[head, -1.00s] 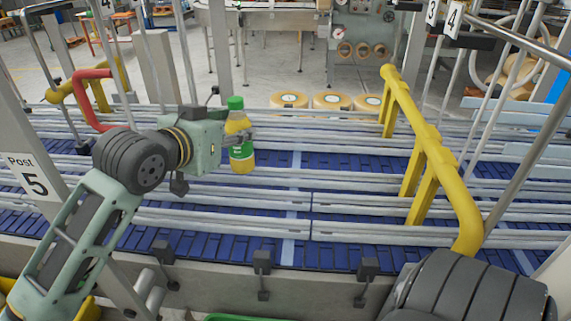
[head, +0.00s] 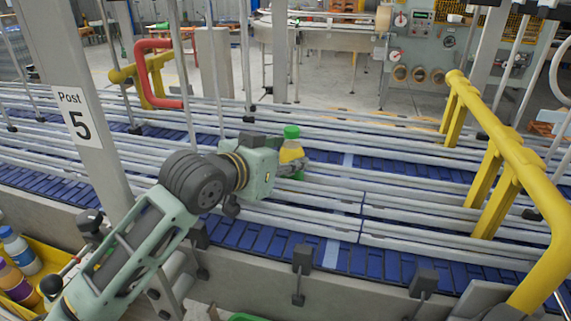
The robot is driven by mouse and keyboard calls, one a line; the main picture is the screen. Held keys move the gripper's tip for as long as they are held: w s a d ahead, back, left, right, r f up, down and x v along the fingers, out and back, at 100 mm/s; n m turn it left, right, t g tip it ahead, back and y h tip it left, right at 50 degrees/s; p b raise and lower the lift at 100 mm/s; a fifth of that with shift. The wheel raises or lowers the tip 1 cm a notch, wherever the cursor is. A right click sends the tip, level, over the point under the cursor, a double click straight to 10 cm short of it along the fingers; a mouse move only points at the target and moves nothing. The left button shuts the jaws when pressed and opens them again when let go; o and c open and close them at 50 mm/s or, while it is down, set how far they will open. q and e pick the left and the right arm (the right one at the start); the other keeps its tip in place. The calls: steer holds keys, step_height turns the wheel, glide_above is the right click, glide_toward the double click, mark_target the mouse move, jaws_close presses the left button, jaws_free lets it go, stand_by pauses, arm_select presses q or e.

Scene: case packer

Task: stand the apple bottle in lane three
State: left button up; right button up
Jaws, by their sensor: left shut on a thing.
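The apple bottle (head: 291,153), with a green cap and yellow-orange body, is upright in my left gripper (head: 296,167). The gripper is shut on it, and the fingers hide its lower part. It is over the blue conveyor lanes, between the pale metal guide rails (head: 410,202). I cannot tell whether its base touches the belt (head: 395,262) or which lane it is over. My right gripper is not in view.
A yellow bent-pipe frame (head: 505,175) crosses the lanes at right. The "Post 5" upright (head: 75,115) stands at left, near a red pipe (head: 160,42). A yellow crate (head: 60,258) with several bottles is at lower left. Rails right of the bottle are clear.

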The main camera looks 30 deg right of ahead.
arm_select(q)
steer(key=o, duration=1)
steer(key=shift+f, duration=0.1)
steer(key=o, duration=0.4)
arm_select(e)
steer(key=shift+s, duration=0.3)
arm_select(q)
steer(key=shift+r, duration=0.2)
steer(key=shift+s+a+r, duration=0.1)
steer(key=shift+a, duration=0.15)
steer(key=p+v, duration=0.4)
steer(key=v, duration=0.6)
steer(key=shift+s+a+r+p, duration=0.1)
steer(key=shift+a+r+p, duration=0.05)
steer(key=shift+a+p, duration=0.2)
steer(key=shift+s+a, duration=0.2)
steer(key=shift+a, duration=0.1)
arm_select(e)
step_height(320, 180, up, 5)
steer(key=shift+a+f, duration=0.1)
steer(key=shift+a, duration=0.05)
